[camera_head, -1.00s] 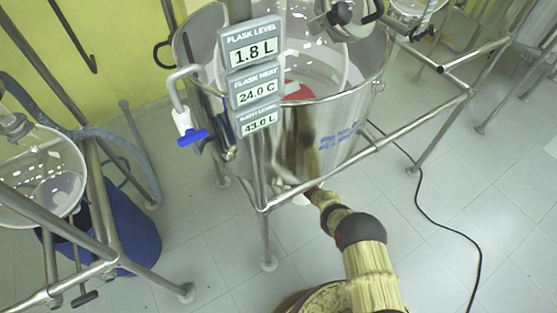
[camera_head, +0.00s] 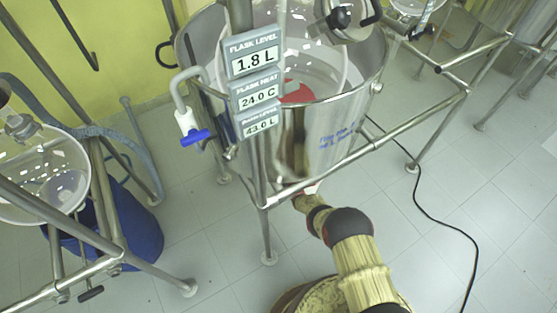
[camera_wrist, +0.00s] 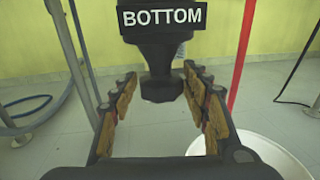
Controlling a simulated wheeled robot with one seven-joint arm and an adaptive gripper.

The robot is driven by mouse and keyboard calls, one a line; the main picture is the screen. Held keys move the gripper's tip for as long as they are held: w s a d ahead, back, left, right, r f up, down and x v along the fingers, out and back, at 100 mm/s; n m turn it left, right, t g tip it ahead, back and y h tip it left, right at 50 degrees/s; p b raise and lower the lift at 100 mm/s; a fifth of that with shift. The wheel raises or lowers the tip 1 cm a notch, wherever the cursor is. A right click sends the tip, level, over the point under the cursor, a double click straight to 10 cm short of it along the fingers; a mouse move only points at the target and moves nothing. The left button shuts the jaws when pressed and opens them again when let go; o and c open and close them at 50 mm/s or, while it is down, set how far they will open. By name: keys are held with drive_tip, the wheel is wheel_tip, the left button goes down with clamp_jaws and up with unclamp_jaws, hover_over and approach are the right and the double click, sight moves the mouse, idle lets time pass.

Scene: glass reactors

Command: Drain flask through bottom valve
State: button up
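The glass flask (camera_head: 310,50) sits inside a shiny metal bath vessel (camera_head: 335,135) on a tube frame. Its display (camera_head: 254,62) reads flask level 1.8 L, flask heat 24.0 C, and a third panel reads 43.0 L. In the wrist view, a dark valve handle (camera_wrist: 160,82) hangs below a label (camera_wrist: 162,17) reading BOTTOM. My gripper (camera_wrist: 158,90) is open, with one finger on each side of the handle's lower end; I cannot tell whether they touch it. In the head view my arm reaches under the vessel, and the valve and fingertips are hidden.
A blue-handled tap (camera_head: 193,136) hangs at the vessel's left. A white round basin (camera_wrist: 262,150) lies low at right in the wrist view, near a red upright pole (camera_wrist: 242,55). A blue barrel (camera_head: 135,225) stands left, and a black cable (camera_head: 440,220) crosses the floor right.

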idle(0.3)
drive_tip(key=shift+w+d+f+n+g+y+b, duration=0.1)
drive_tip(key=shift+d+f+n+g+y+b, duration=0.1)
drive_tip(key=shift+n+g+y+b, duration=0.5)
drive_tip(key=n+g+y+b, duration=0.2)
drive_tip(key=y+b, duration=0.1)
drive_tip(key=shift+a+b, duration=0.1)
drive_tip(key=shift+b, duration=0.3)
drive_tip(key=n+g+y+b, duration=0.3)
drive_tip(key=b, duration=0.2)
drive_tip(key=shift+n+g, duration=0.3)
drive_tip(key=shift+g, duration=0.1)
drive_tip(key=shift+r+n+g+y, duration=0.2)
drive_tip(key=shift+n+g+y, duration=0.4)
drive_tip(key=shift+g, duration=0.4)
